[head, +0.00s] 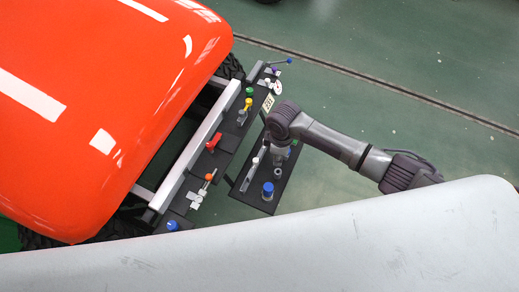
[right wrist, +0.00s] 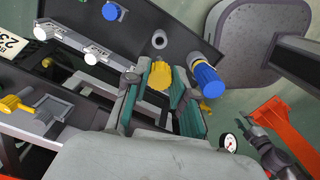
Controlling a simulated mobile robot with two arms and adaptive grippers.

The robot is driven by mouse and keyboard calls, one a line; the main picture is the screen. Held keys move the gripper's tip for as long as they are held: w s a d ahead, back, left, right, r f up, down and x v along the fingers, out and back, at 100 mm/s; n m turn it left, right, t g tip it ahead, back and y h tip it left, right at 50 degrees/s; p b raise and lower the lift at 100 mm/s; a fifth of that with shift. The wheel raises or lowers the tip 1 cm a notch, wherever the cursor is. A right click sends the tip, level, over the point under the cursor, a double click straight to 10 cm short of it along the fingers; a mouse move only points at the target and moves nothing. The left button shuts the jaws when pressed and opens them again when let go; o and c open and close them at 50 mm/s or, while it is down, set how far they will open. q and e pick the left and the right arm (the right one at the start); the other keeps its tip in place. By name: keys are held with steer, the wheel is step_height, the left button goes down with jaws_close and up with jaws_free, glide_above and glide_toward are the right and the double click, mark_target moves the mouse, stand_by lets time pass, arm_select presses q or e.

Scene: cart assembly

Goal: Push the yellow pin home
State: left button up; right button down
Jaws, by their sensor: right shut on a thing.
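In the right wrist view a yellow pin (right wrist: 160,76) sits between the teal-padded fingers of my right gripper (head: 281,156), which is shut on it. The gripper covers the pin's lower part, so I cannot tell how it is seated. In the head view my right gripper is over the small dark side panel (head: 254,196), close to its surface. Another yellow part (right wrist: 16,104) shows at the left of the wrist view. A yellow piece (head: 242,114) also stands on the cart's front strip in the head view. My left gripper is not in view.
A blue cylinder (head: 268,190) stands near the side panel's lower end; a grey ring (right wrist: 159,40) shows on a dark panel. A red handle (head: 213,142) and an orange knob (head: 210,177) are on the front strip beside the orange hood (head: 90,110). Green floor (head: 420,90) lies clear beyond.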

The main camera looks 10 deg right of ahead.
steer(key=shift+d, duration=0.5)
steer(key=shift+f+b, duration=0.7)
steer(key=shift+f, duration=0.9)
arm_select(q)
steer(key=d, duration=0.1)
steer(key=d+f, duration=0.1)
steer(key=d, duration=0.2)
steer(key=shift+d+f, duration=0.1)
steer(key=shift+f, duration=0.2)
arm_select(e)
steer(key=shift+f, duration=0.7)
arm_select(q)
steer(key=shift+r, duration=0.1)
